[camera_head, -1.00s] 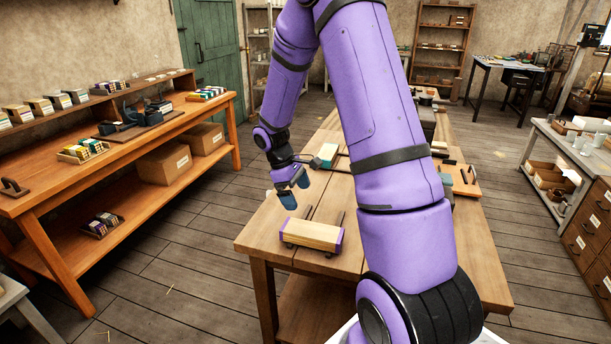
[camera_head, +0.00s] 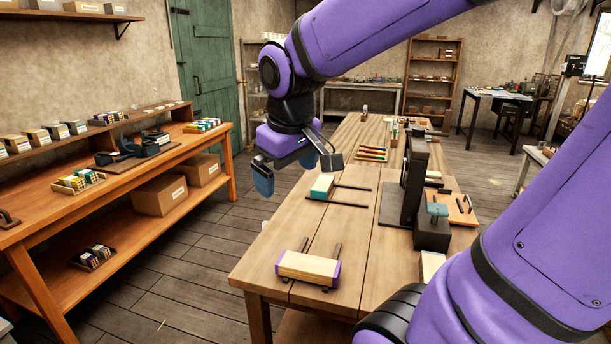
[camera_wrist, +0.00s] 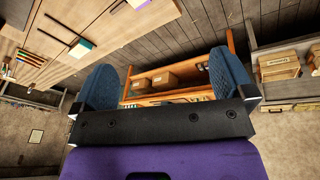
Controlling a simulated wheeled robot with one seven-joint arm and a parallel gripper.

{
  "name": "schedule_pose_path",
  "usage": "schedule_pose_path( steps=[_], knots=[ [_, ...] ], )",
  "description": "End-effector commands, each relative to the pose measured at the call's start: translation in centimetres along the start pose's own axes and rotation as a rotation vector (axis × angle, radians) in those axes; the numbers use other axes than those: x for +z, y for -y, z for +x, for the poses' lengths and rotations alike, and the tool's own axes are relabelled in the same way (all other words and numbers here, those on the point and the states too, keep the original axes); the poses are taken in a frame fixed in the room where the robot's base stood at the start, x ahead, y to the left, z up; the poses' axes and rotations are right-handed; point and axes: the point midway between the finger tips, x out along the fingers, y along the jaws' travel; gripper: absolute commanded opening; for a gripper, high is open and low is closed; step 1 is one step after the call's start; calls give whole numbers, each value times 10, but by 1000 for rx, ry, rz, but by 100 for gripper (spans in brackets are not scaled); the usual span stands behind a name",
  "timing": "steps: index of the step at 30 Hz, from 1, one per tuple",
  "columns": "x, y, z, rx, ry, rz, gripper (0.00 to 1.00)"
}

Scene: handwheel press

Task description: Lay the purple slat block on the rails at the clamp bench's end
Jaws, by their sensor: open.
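The purple slat block (camera_head: 307,268), a pale wooden block with purple ends, lies across two dark rails (camera_head: 333,250) at the near end of the clamp bench (camera_head: 255,265). It looks level in the head view. A purple end of it shows at the top edge of the wrist view (camera_wrist: 138,3). My gripper (camera_head: 297,175) is open and empty, raised above the bench's left edge, behind and above the block and apart from it. In the wrist view its two blue fingertips (camera_wrist: 157,85) stand wide apart with nothing between them.
A teal-ended block (camera_head: 322,187) sits on another pair of rails farther back. A dark press (camera_head: 412,190) stands on the bench's right side. Files with coloured handles (camera_head: 372,152) lie beyond. An orange shelf bench (camera_head: 130,190) stands left, with floor between.

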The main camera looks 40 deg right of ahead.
Motion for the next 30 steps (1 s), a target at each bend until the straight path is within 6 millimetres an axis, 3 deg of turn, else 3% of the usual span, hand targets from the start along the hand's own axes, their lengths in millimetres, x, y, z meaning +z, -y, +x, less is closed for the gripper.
schedule_pose_path(
  steps=[6, 12, 29, 30],
  knots=[
    [41, 22, -35, -53, -135, 78, 100],
    [64, 34, -48, -95, -201, 121, 100],
    [70, 36, -50, -106, -214, 132, 100],
    [70, 36, -50, -106, -214, 131, 93]
  ],
)
